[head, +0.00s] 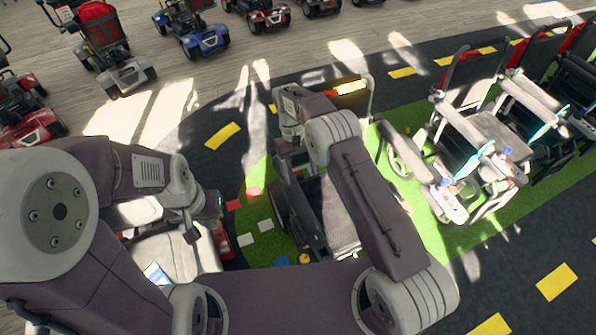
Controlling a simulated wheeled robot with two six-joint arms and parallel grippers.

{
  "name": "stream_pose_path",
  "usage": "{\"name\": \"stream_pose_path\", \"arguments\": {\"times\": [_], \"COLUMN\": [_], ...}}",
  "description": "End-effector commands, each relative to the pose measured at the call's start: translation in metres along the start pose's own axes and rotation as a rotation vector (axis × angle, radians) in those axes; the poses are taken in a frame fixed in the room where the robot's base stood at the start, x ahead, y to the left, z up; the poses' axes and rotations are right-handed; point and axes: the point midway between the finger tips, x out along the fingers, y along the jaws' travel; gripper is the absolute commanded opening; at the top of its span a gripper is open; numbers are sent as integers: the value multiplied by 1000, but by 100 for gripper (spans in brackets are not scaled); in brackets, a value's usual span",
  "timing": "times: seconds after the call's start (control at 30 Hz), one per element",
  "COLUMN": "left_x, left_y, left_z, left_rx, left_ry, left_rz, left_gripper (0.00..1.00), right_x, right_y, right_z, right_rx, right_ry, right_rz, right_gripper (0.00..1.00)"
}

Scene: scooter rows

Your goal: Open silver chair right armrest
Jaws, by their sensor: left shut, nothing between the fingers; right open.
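A silver-grey wheeled chair (462,118) with pale armrests stands on the green floor at the right, apart from both my arms. Another chair, with a grey seat (340,232) and dark side parts, stands in the middle, largely hidden by my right arm. I cannot tell for sure which one is the silver chair. My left gripper (190,232) is shut and empty at the left, near a pale seat. My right gripper (289,134) is open at the far end of my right arm, above the middle chair; its fingers are hard to make out.
More chairs (565,85) stand close together at the far right. Red and blue scooters (195,30) line the back. Black lane with yellow dashes (222,135) curves around the green area. Free floor lies at the lower right and between the rows.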

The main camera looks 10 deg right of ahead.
Motion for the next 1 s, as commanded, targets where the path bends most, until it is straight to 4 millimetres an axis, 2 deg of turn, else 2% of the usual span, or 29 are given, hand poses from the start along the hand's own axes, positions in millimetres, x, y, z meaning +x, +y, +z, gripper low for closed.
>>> {"name": "stream_pose_path", "arguments": {"times": [0.53, 0.57, 0.67, 0.7, 0.8, 0.9, 1.0], "left_x": [0, 0, 0, 0, 0, 0, 0], "left_y": [0, 0, 0, 0, 0, 0, 0], "left_z": [0, 0, 0, 0, 0, 0, 0], "left_rx": [0, 0, 0, 0, 0, 0, 0], "left_ry": [-1, -1, -1, -1, -1, -1, -1], "left_rz": [0, 0, 0, 0, 0, 0, 0], "left_gripper": [0, 0, 0, 0, 0, 0, 0], "right_x": [0, -5, -46, -70, -109, -126, -127], "right_y": [3, 6, 19, 28, 47, 61, 68], "right_z": [0, 0, -3, 4, 43, 82, 119], "right_rx": [7, 13, 39, 59, 106, 153, 195], "right_ry": [1, 11, 93, 126, 157, 200, 247], "right_rz": [-2, -4, -12, -17, -32, -46, -56], "right_gripper": [73, 73, 73, 73, 73, 73, 73]}}
